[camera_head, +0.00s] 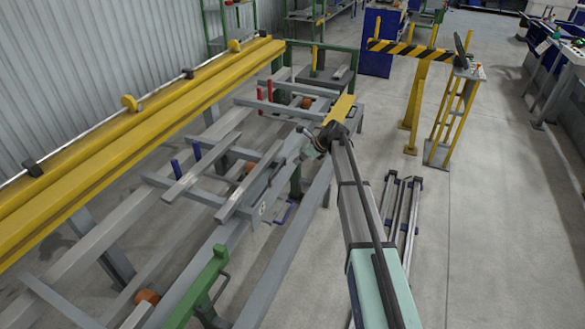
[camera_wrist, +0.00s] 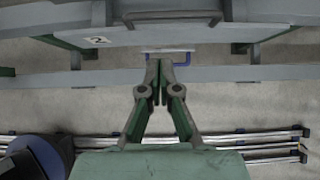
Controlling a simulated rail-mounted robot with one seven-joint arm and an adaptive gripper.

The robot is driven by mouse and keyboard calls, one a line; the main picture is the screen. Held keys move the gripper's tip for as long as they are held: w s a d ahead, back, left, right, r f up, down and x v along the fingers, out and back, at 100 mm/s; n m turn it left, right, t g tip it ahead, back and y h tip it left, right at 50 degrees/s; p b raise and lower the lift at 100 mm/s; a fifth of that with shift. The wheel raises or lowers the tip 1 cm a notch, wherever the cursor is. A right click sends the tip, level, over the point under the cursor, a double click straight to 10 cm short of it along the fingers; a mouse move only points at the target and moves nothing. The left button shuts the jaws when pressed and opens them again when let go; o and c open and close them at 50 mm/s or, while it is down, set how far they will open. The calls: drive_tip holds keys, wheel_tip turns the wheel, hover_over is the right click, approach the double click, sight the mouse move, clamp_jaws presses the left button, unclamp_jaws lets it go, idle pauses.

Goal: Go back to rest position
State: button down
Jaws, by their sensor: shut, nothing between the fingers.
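My gripper (camera_wrist: 159,82) shows in the middle of the wrist view with its two fingers together and nothing between them. In that view it hangs over the side of the runout table (camera_wrist: 200,76), and I cannot tell its exact distance from the frame. In the head view my arm reaches forward from the lower right, and the wrist end lies beside the right side of the runout table (camera_head: 292,243). The fingers are small and partly hidden by my arm there.
A long yellow beam (camera_head: 110,142) runs along the left. A yellow-black barrier (camera_head: 410,50) and a control stand (camera_head: 455,105) are at the upper right. Metal rails (camera_head: 408,215) lie on the floor right of my arm.

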drive_tip(key=s+d+f+n+g+h, duration=0.25)
drive_tip(key=s+f+n, duration=0.75)
drive_tip(key=s, duration=0.5)
drive_tip(key=s+d+f+n+g+h, duration=0.25)
drive_tip(key=s+f+n, duration=0.45)
drive_tip(key=s+f, duration=0.75)
drive_tip(key=s+d+f+n+g, duration=0.1)
drive_tip(key=s+f+n, duration=0.1)
drive_tip(key=s, duration=1.2)
drive_tip(key=s+d+f+n+g+h, duration=0.1)
drive_tip(key=s+f, duration=0.3)
drive_tip(key=s, duration=1.1)
drive_tip(key=s+d+f+n+g+h, duration=0.1)
drive_tip(key=s+f+n+g, duration=0.2)
drive_tip(key=s, duration=1.1)
drive_tip(key=shift+s+d+f, duration=0.25)
drive_tip(key=shift+d, duration=0.05)
